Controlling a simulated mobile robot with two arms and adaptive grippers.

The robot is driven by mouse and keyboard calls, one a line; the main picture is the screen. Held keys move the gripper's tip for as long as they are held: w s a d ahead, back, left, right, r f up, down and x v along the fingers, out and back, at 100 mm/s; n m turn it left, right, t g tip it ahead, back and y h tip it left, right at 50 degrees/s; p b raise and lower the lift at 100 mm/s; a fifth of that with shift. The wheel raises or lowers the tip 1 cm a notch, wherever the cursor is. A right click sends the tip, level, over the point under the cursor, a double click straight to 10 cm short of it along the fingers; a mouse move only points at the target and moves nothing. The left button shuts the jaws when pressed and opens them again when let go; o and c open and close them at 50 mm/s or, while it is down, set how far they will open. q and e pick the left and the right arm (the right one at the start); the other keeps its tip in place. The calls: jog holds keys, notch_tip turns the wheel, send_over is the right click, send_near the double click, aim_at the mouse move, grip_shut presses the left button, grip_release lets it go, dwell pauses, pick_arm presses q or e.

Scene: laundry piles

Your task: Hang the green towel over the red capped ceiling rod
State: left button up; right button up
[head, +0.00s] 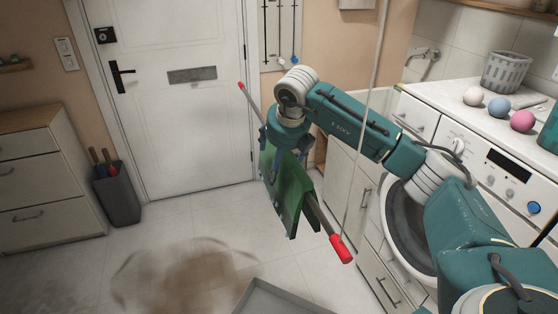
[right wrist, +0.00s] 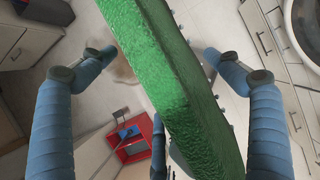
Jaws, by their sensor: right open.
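The green towel (head: 291,200) hangs draped over the red-capped rod, with its folds hanging down on both sides near the rod's middle. The rod's near red cap (head: 342,249) and far red cap (head: 241,86) stick out clear of the towel. My right gripper (head: 274,160) is at the towel's upper part, partly hidden by its own wrist. In the right wrist view the towel (right wrist: 168,75) runs between the two blue fingers of my right gripper (right wrist: 158,52). The fingers are spread wide, with gaps beside the towel. My left gripper is not in view.
A pale cord (head: 366,110) runs up from the rod's near end. A washing machine (head: 412,228) and counter stand at right, with several balls and a grey basket (head: 507,72). A grey tray (head: 285,300) lies on the floor below. The floor before the door (head: 170,100) is open.

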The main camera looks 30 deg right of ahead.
jog(key=v, duration=1.2)
jog(key=shift+s, duration=0.1)
